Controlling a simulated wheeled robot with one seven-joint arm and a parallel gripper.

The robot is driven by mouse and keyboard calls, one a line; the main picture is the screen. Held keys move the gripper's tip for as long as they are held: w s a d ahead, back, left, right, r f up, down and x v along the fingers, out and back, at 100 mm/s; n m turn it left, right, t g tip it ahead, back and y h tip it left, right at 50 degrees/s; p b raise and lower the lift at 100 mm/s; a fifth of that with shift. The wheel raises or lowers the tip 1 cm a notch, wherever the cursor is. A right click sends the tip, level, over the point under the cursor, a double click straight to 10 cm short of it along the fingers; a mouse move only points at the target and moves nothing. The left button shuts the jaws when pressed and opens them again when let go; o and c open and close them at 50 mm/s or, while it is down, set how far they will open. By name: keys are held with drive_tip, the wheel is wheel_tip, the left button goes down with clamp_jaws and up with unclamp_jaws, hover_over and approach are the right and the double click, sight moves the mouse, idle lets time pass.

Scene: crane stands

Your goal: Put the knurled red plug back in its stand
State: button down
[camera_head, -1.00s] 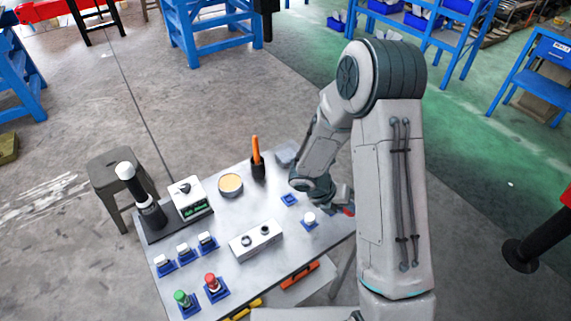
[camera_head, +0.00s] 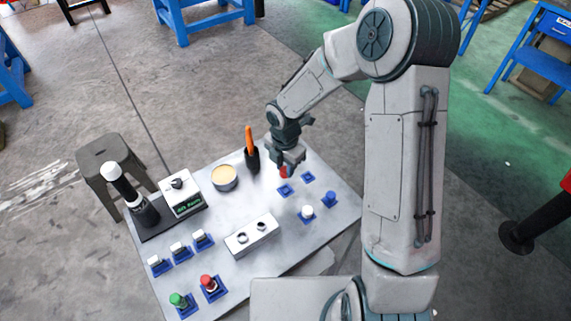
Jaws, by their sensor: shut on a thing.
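My gripper (camera_head: 288,166) is over the back right part of the table. It is shut on a red plug (camera_head: 285,172), which shows as a small red patch just below the fingers. The knurling is too small to see. Two empty blue square stands are near it: one (camera_head: 285,190) just below the plug in the picture, the other (camera_head: 307,177) to its right. The plug appears apart from both. Another red plug (camera_head: 208,282) stands in a blue stand at the front left.
A white plug (camera_head: 307,211) and a blue plug (camera_head: 330,198) stand in front of the empty stands. A holder with an orange handle (camera_head: 250,142) rises left of my gripper. Several other plugs stand at left, beside a green one (camera_head: 178,300).

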sight(285, 178)
drive_tip(key=shift+r, duration=0.1)
drive_tip(key=shift+d+f+b, duration=0.1)
drive_tip(key=shift+f+b, duration=1.9)
drive_tip(key=shift+f, duration=0.95)
drive_tip(key=shift+f, duration=0.1)
drive_tip(key=shift+f+b, duration=0.7)
drive_tip(key=shift+f, duration=0.1)
drive_tip(key=c, duration=1)
unclamp_jaws()
drive_tip(key=shift+c, duration=0.2)
wheel_tip(285, 178, up, 5)
drive_tip(key=p, duration=0.4)
drive_tip(key=shift+r+p, duration=0.1)
drive_tip(key=shift+p, duration=0.25)
